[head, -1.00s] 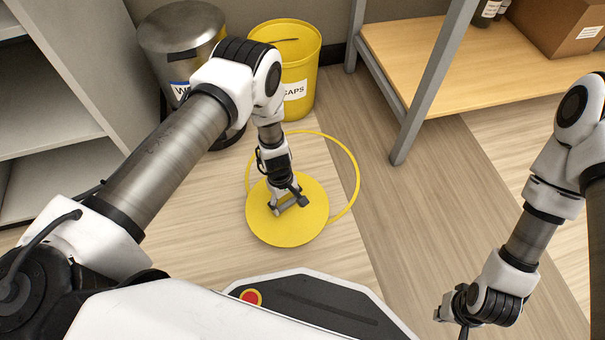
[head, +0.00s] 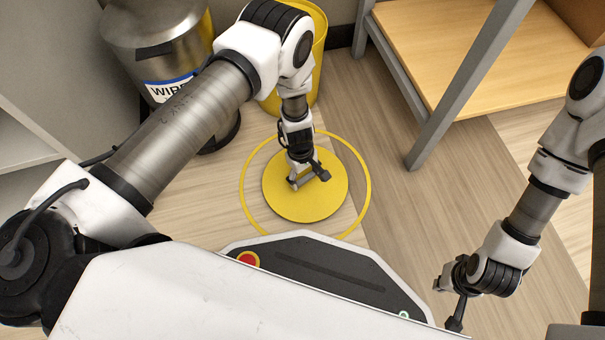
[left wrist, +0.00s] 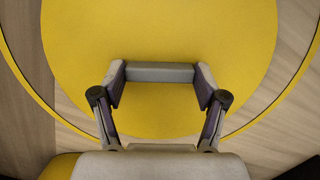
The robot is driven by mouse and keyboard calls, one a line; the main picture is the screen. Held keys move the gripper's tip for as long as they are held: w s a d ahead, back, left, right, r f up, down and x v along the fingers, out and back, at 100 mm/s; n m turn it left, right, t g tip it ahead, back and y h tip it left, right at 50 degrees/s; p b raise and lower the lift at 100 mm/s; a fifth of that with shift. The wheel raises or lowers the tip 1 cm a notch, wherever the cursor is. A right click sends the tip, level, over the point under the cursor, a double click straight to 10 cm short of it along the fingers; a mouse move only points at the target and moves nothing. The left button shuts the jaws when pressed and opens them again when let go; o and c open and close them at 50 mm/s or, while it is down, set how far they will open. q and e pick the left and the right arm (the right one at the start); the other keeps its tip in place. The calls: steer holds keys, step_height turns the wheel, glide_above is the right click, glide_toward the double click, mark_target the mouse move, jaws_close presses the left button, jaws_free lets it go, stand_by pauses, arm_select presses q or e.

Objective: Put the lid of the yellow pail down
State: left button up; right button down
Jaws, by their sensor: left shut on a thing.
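The yellow pail's lid (head: 325,205) is a flat yellow disc with a grey bar handle (left wrist: 160,72). My left gripper (head: 309,180) is shut on this handle from above, one finger at each end in the left wrist view. The lid appears level and inside a thin yellow ring (head: 370,190) on the floor, with floor showing between them. I cannot tell whether the lid touches the floor. The yellow pail (head: 317,70) stands behind, partly hidden by my left arm. My right gripper (head: 457,303) is at the lower right, away from the lid; its fingers are unclear.
A metal bin (head: 160,45) with a label stands left of the pail. A grey shelf unit (head: 60,90) is at the far left. A wooden-topped bench (head: 470,50) with grey legs is at the upper right. The floor right of the ring is clear.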

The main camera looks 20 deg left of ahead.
mark_target(301, 177)
arm_select(q)
steer(key=shift+f, duration=0.1)
steer(key=o, duration=1.4)
step_height(301, 177, up, 12)
steer(key=a+f+p, duration=0.1)
steer(key=p, duration=0.6)
steer(key=s+a+r+m+y, duration=0.1)
steer(key=s+a+m+y, duration=0.3)
steer(key=s+a, duration=0.65)
steer(key=s+r+m+h, duration=0.1)
steer(key=s+m, duration=0.1)
steer(key=s, duration=0.1)
steer(key=s+r+m+h, duration=0.1)
steer(key=s+r+m, duration=0.1)
steer(key=s, duration=0.2)
steer(key=s+r+m+t, duration=0.1)
steer(key=s+r+m, duration=0.1)
steer(key=s+m, duration=0.1)
steer(key=shift+s+r+h, duration=0.2)
steer(key=shift+r+h, duration=0.05)
steer(key=shift+h, duration=0.15)
